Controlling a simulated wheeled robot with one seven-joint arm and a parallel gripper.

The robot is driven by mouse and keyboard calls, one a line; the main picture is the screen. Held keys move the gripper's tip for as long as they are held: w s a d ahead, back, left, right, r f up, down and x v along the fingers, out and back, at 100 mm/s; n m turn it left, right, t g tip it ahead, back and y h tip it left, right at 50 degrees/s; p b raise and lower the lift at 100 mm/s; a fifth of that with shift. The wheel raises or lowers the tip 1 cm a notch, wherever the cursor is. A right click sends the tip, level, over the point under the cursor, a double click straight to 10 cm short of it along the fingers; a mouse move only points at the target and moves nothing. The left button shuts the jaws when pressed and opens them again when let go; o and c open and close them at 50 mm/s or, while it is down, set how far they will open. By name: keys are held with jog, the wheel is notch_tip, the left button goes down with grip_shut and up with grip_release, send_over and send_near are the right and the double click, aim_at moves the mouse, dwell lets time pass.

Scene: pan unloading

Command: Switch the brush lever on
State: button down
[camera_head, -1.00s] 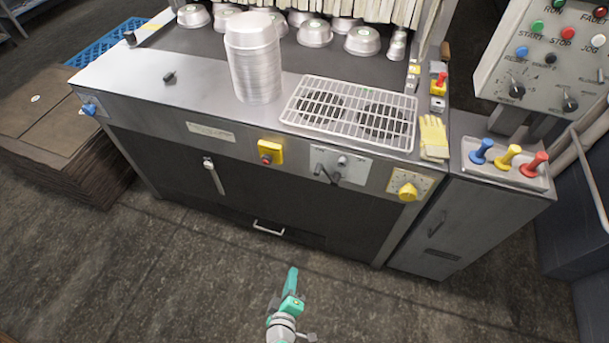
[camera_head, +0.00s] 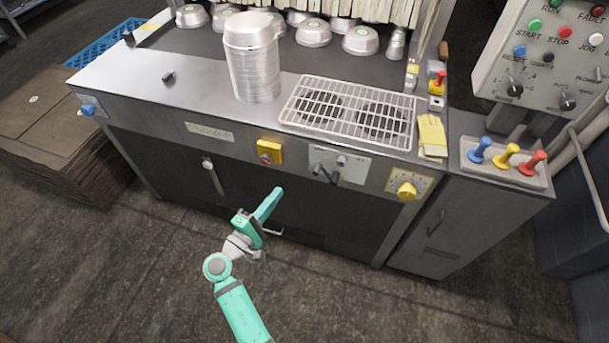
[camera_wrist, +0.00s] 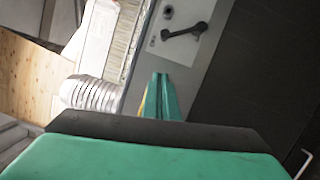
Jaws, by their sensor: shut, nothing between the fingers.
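A black lever (camera_head: 328,174) sits on a pale plate (camera_head: 350,167) on the machine's front panel, with round knobs beside it. The plate's lettering is too small to read. In the wrist view the black lever (camera_wrist: 188,31) lies ahead of my fingers, a little to the right, its arm slanting across the plate. My gripper (camera_head: 277,192) is teal, below and left of the lever, in front of the dark lower panel. In the wrist view my gripper's fingertips (camera_wrist: 162,76) are together, empty, and apart from the lever.
A yellow box with a red button (camera_head: 269,152) and a slim upright handle (camera_head: 212,175) are left of the plate. A yellow knob (camera_head: 406,190) is to its right. A pan stack (camera_head: 254,65) and wire rack (camera_head: 348,112) stand on top. The floor in front is clear.

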jog(key=w+d+r, duration=0.1)
jog(key=w+d, duration=0.6)
jog(key=d, duration=0.2)
jog(key=shift+w, duration=0.15)
jog(key=shift+r, duration=0.1)
dwell(0.5)
jog(key=shift+r, duration=0.1)
